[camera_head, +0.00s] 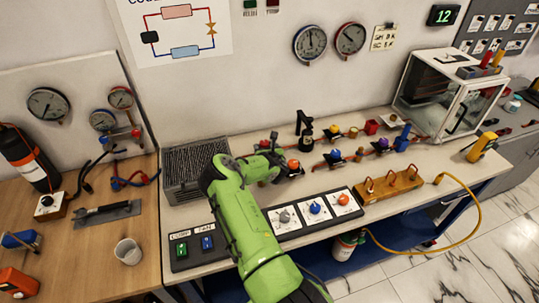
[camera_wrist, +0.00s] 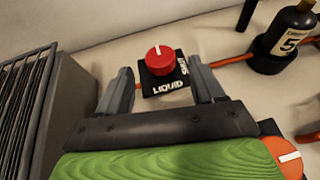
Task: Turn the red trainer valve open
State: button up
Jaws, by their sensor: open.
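The red trainer valve (camera_wrist: 160,62) is a round red knob with a white line, on a black square base marked LIQUID. The white line points toward the top of the wrist view. My gripper (camera_wrist: 160,78) is open, with one finger on each side of the valve and the knob slightly beyond the fingertips. I see no contact. In the head view the red valve (camera_head: 265,143) shows small on the bench, just beyond my gripper (camera_head: 268,158), and is partly hidden.
An orange knob (camera_wrist: 287,157) is close by my gripper's right side. A black bottle marked 5 (camera_wrist: 291,38) stands to the right. A grey finned box (camera_head: 190,172) is close on the left. More coloured valves (camera_head: 334,156) and a switch panel (camera_head: 287,216) share the bench.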

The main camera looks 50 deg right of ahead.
jog(key=p+v, duration=0.4)
jog(key=v, duration=0.7)
jog(key=shift+s+a+r, duration=0.2)
jog(key=shift+s+a, duration=0.05)
